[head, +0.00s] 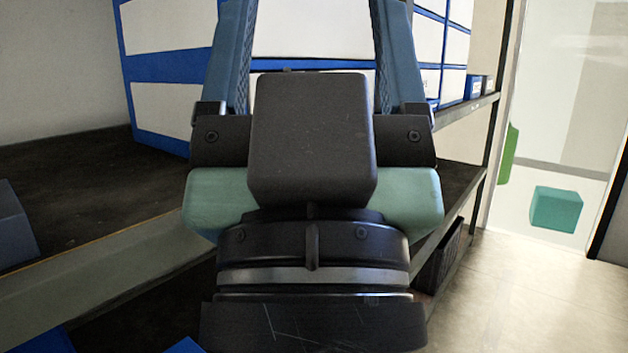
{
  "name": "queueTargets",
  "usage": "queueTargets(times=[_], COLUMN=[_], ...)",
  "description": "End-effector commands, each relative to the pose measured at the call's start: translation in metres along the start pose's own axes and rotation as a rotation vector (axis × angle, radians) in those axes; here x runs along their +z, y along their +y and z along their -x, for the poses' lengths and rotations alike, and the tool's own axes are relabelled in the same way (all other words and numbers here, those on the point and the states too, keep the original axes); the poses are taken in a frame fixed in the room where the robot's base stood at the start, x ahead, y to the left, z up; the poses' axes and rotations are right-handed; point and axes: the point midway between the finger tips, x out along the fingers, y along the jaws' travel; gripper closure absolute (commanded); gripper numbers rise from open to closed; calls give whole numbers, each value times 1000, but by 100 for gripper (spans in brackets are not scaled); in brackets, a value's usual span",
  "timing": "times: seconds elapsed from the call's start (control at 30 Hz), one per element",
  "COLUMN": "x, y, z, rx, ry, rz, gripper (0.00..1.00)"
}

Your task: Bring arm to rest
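Most of my arm is out of view or hidden below the wrist.
White and blue boxes (165,105) stand on a dark shelf (90,180) behind my gripper. A dark blue block (14,225) sits at the left edge. At right are open floor (520,295), a teal block (556,209) and part of a green thing (508,152).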

Motion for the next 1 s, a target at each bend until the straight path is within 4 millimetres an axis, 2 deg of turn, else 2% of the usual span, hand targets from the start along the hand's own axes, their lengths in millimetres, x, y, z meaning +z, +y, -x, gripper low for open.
queueTargets(times=[0.03, 0.6, 0.8, 1.0], x=[-23, -140, -162, -165], y=[0, 0, 0, 0], z=[-25, -152, -176, -180], rx=[0, -2, -2, -2], ry=[-2, -7, -8, -8], rz=[-1, -3, -3, -3], gripper=[25, 25, 25, 25])
